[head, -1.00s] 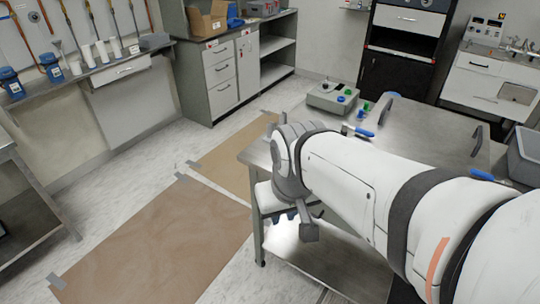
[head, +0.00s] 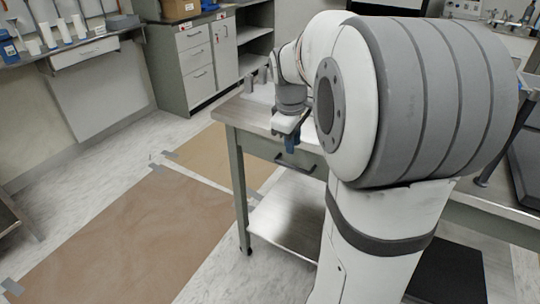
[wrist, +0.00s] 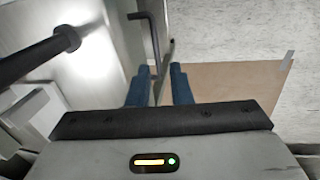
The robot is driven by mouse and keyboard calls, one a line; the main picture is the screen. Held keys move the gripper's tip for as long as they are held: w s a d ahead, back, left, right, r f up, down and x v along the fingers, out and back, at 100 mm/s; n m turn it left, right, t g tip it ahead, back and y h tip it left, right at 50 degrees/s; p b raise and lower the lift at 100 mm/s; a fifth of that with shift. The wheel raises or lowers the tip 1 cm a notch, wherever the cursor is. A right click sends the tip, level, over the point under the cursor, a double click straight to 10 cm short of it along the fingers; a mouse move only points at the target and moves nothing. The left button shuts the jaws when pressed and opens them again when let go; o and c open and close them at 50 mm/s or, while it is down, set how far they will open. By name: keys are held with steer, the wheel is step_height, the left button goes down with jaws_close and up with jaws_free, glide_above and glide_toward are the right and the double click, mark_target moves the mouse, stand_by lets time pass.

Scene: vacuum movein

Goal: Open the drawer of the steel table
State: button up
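The steel table (head: 240,108) stands at the centre in the head view, partly hidden behind my arm. Its grey drawer front (head: 258,148) sits below the top and looks flush with the frame. A dark bar handle (head: 295,163) is on the drawer front; my arm hides the right part. My gripper (head: 291,145) points down just in front of the drawer, close to the handle. In the wrist view its blue fingers (wrist: 160,88) are apart, with the dark handle (wrist: 154,45) just beyond the gap. I see no grip on it; contact cannot be told.
A lower shelf (head: 290,215) lies under the table. Brown floor sheets (head: 130,235) lie to the left, where the floor is clear. A grey cabinet (head: 190,65) stands behind. In the wrist view a dark rounded bar (wrist: 45,55) lies at left.

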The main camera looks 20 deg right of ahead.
mark_target(295, 167)
steer(key=f, duration=0.2)
steer(key=w+d+f+b, duration=0.1)
steer(key=f, duration=0.2)
steer(key=f+b, duration=0.1)
steer(key=f, duration=0.2)
steer(key=shift+w+d+f, duration=0.2)
steer(key=shift+d+f, duration=0.05)
steer(key=shift+d, duration=0.15)
jaws_close()
